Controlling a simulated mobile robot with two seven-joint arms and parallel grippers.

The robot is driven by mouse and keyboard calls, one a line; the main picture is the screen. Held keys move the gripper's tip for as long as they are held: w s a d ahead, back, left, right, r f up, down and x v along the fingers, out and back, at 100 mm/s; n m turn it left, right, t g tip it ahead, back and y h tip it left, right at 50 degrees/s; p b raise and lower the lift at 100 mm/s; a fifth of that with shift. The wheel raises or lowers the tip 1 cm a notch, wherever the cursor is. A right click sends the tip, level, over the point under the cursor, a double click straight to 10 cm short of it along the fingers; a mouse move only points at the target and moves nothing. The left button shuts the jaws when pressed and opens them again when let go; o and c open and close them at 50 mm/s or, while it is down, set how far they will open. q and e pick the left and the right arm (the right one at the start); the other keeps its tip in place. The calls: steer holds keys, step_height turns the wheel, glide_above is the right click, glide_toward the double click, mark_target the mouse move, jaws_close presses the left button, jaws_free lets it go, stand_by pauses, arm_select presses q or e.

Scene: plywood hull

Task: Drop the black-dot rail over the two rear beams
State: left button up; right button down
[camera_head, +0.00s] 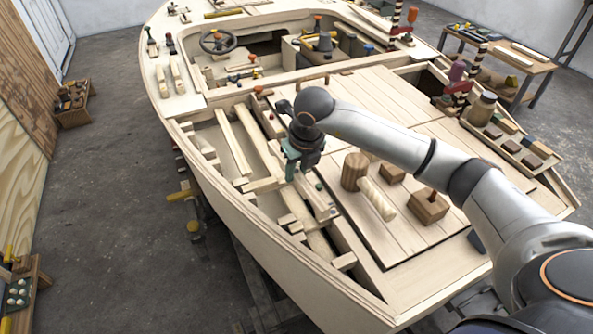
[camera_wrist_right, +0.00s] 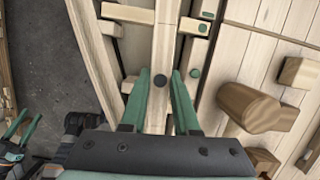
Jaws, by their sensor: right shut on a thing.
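My right gripper (camera_head: 300,160) is over the open part of the hull, its green fingers pointing down. In the right wrist view the fingers (camera_wrist_right: 166,95) are shut on the black-dot rail (camera_wrist_right: 166,40), a pale bar with one black dot between the fingertips. The rail runs lengthwise away from the gripper. A crosswise beam (camera_wrist_right: 128,12) passes by the rail's far part; green dots mark pieces to the right of the rail. I cannot tell whether the rail touches the beams. At the lower left of that view, my left gripper (camera_wrist_right: 18,132) shows with its green fingers apart.
On the deck right of the opening lie a wooden mallet (camera_head: 355,172) and wooden blocks (camera_head: 428,206). A tray of blocks (camera_head: 535,160) and a jar (camera_head: 481,108) stand farther right. The hull's side edge (camera_head: 235,207) bounds the opening on the left.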

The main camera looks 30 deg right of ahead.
steer(key=shift+w+d+m, duration=0.1)
steer(key=shift+w+m, duration=0.1)
steer(key=shift+m, duration=0.3)
steer(key=shift+f, duration=0.15)
step_height(320, 180, down, 5)
steer(key=b, duration=0.3)
steer(key=shift+b, duration=0.4)
steer(key=shift+f+b, duration=0.75)
steer(key=shift+f, duration=0.45)
arm_select(q)
steer(key=shift+m+h, duration=0.3)
steer(key=w+d+f, duration=0.1)
steer(key=d+f, duration=0.2)
steer(key=shift+w, duration=0.35)
steer(key=shift+s+f+b, duration=0.25)
steer(key=shift+f+b, duration=0.1)
steer(key=shift+w+a+f+b, duration=0.1)
steer(key=shift+w+f+b, duration=0.2)
steer(key=shift+b, duration=0.15)
arm_select(e)
steer(key=shift+f, duration=0.6)
